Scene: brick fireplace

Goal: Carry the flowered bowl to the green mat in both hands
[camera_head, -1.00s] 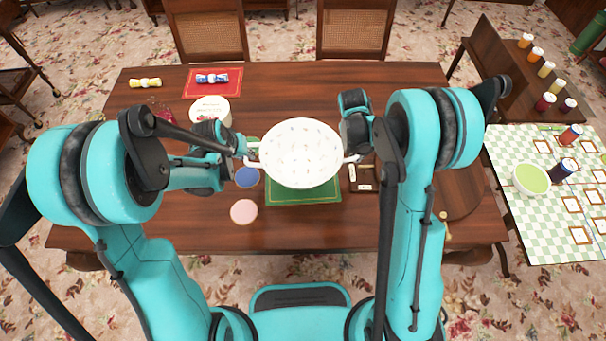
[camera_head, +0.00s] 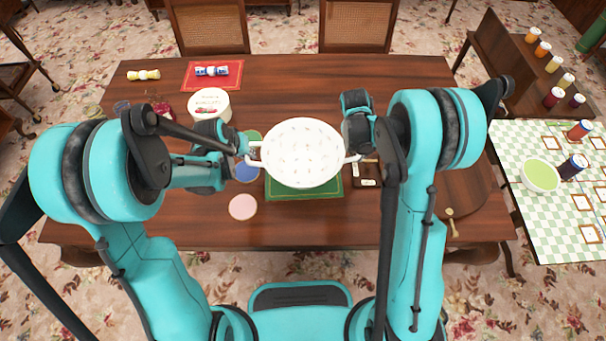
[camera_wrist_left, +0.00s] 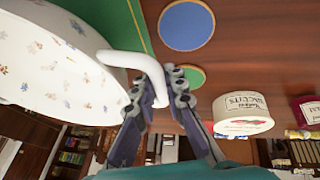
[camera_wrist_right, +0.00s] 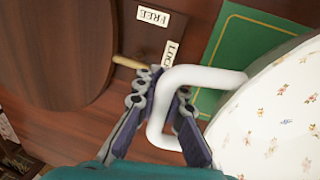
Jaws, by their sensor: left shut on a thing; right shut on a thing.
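The white flowered bowl (camera_head: 302,153) is held up between my two grippers, above the green mat (camera_head: 305,192), hiding much of it. The bowl looks roughly level in the head view. My left gripper (camera_head: 247,150) is shut on the bowl's left handle, which shows between the fingers in the left wrist view (camera_wrist_left: 150,68). My right gripper (camera_head: 359,157) is shut on the right handle, seen in the right wrist view (camera_wrist_right: 200,76). The mat's green surface also shows in the right wrist view (camera_wrist_right: 245,50). I cannot tell the exact gap between bowl and mat.
A white tub (camera_head: 209,104) stands left of the bowl. Blue (camera_head: 246,171) and pink (camera_head: 242,207) coasters lie left of the mat. A dark tray with labels (camera_head: 367,174) lies right of it.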

